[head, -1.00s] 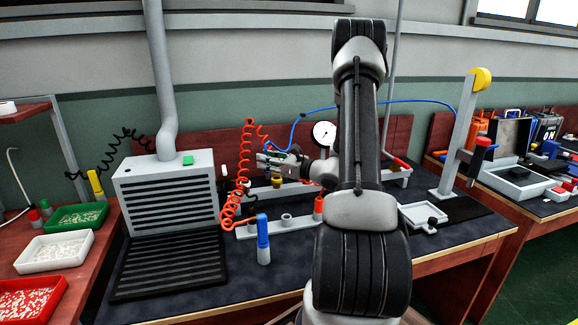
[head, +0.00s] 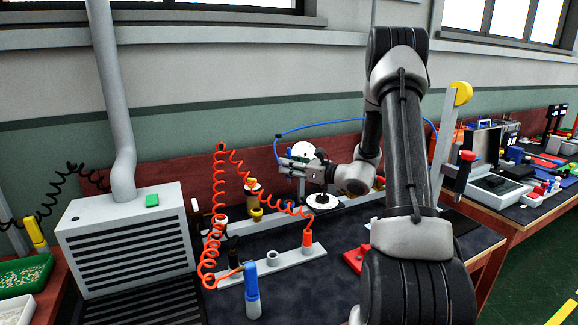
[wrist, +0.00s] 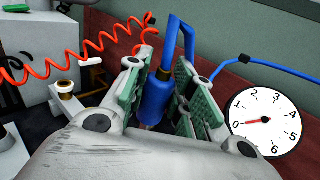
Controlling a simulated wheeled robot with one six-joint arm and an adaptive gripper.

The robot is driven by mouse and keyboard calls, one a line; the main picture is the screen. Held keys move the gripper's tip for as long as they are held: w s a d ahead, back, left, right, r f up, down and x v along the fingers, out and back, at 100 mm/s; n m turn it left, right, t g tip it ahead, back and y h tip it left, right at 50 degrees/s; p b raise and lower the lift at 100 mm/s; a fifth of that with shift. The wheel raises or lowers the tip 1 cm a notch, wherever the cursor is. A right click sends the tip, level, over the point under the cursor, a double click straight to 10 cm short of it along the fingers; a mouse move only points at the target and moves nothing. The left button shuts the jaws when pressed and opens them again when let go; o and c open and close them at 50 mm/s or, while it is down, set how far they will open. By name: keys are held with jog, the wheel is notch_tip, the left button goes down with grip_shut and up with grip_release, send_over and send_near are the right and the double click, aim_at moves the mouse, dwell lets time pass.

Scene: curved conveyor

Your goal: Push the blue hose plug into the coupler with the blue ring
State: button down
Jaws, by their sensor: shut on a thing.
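My gripper (wrist: 155,90) is shut on the blue hose plug (wrist: 157,98), with a finger on each side of it. The plug stands roughly upright in the wrist view, its lower end hidden behind the gripper body. The blue hose (head: 325,125) arches from the gripper across the wall. In the head view my gripper (head: 290,164) is above the back rail, right of a yellow-ringed brass coupler (head: 257,213). A white-ringed brass coupler (wrist: 65,92) shows at left in the wrist view. I cannot make out a blue ring in either view.
A round gauge (wrist: 265,121) is close to my gripper's right. A red coiled hose (head: 212,245) hangs left and ends at a red plug (head: 307,239) on the front rail (head: 285,262). A blue-topped upright tool (head: 252,295) stands in front. A louvred grey box (head: 130,240) is at left.

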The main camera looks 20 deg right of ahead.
aim_at(289, 180)
jog(key=shift+f, duration=2.9)
jog(key=shift+f, duration=1.85)
jog(key=c, duration=1.1)
grip_release()
jog(key=shift+c, duration=0.2)
jog(key=v, duration=1.2)
jog(key=shift+f, duration=0.1)
jog(key=shift+a, duration=0.1)
